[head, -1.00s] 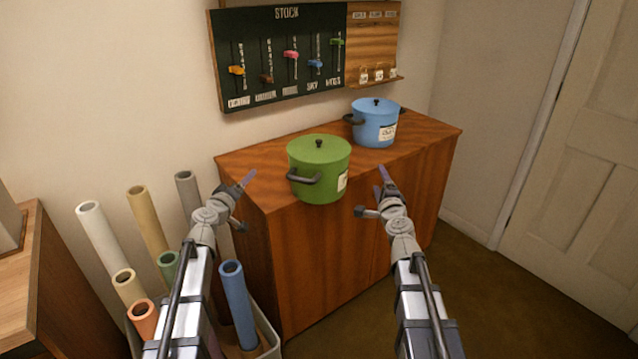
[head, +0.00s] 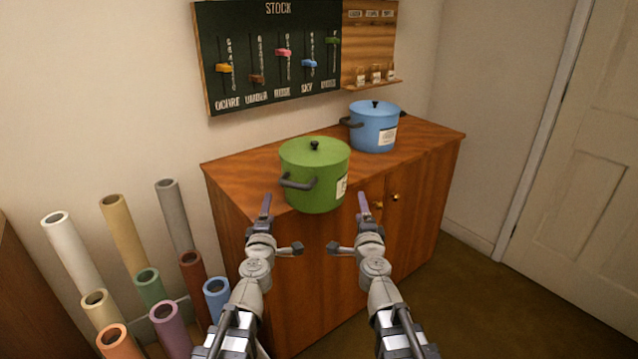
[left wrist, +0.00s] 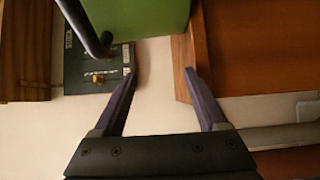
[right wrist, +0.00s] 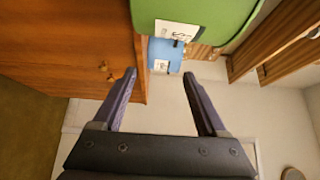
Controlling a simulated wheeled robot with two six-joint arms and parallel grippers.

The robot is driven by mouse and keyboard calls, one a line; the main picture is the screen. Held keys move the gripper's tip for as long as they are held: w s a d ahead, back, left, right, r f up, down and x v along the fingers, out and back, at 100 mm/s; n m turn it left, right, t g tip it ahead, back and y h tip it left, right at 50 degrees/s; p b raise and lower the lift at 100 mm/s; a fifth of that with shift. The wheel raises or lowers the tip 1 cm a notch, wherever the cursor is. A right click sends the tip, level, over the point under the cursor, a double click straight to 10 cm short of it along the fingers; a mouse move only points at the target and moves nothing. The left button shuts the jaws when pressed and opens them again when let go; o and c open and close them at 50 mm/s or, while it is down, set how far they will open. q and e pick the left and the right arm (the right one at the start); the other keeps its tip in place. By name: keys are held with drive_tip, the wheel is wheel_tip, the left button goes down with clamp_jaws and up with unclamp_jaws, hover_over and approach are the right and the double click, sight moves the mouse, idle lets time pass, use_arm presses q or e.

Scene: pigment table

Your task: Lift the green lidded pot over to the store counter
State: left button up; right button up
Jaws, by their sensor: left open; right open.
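The green lidded pot (head: 316,172) stands upright on the wooden cabinet (head: 428,178), near its front edge. Its lid with a black knob is on. One dark handle (head: 298,183) faces front left, and a white label is on its front right; the far handle is hidden. The pot also shows in the left wrist view (left wrist: 145,15) and the right wrist view (right wrist: 200,10). My left gripper (head: 270,225) is open and empty, in front of the pot's left side, below the handle. My right gripper (head: 352,225) is open and empty, in front of the pot's right side.
A blue lidded pot (head: 374,130) stands behind to the right on the cabinet. A stock board (head: 270,60) with coloured sliders hangs on the wall, beside a small shelf of jars. Several coloured rolls (head: 125,240) stand at the left. Open floor lies at the right, before a door.

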use_arm(q)
drive_tip(key=shift+w, duration=0.15)
use_arm(e)
drive_tip(key=shift+w, duration=0.15)
use_arm(q)
drive_tip(key=w, duration=1.3)
drive_tip(key=shift+w, duration=0.4)
drive_tip(key=shift+w+d, duration=0.1)
drive_tip(key=shift+d, duration=0.65)
use_arm(e)
drive_tip(key=w+a, duration=0.1)
drive_tip(key=w, duration=1.2)
drive_tip(key=shift+w+a, duration=0.25)
drive_tip(key=shift+w, duration=0.15)
use_arm(q)
drive_tip(key=shift+d, duration=0.1)
use_arm(e)
drive_tip(key=shift+a, duration=0.1)
